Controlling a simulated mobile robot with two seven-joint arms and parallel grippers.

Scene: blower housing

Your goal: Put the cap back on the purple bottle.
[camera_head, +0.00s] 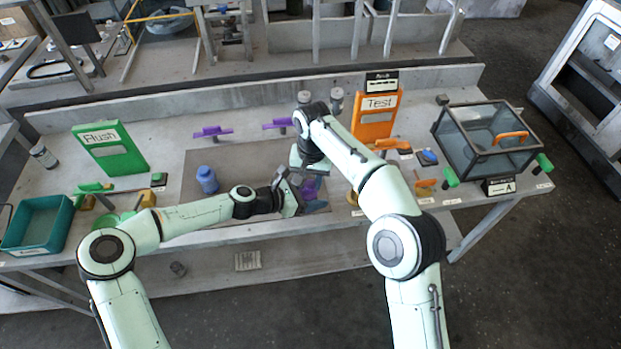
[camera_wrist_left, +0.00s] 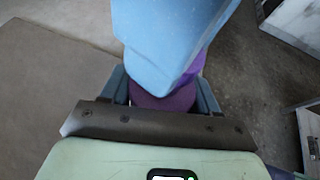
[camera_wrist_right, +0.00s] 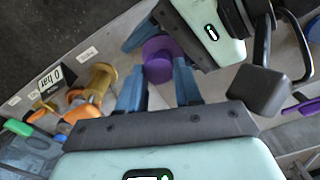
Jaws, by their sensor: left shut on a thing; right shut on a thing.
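The purple bottle (camera_head: 309,187) is between my grippers above the table's front edge and is mostly hidden. My left gripper (camera_head: 296,199) is shut on it from the side; purple also shows between its fingers in the left wrist view (camera_wrist_left: 165,101). My right gripper (camera_head: 312,176) comes down from above, shut on the purple cap (camera_wrist_right: 158,67). The right gripper's large blue finger covers much of the purple in the left wrist view. Cap and bottle are in line and very close; I cannot tell whether the cap is seated.
A blue bottle (camera_head: 207,180) stands on the grey mat (camera_head: 190,160) to the left. Purple holders (camera_head: 212,132) are behind. A green Flush board (camera_head: 110,149), an orange Test board (camera_head: 376,115), a teal tray (camera_head: 38,224) and a glass box (camera_head: 486,142) stand around.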

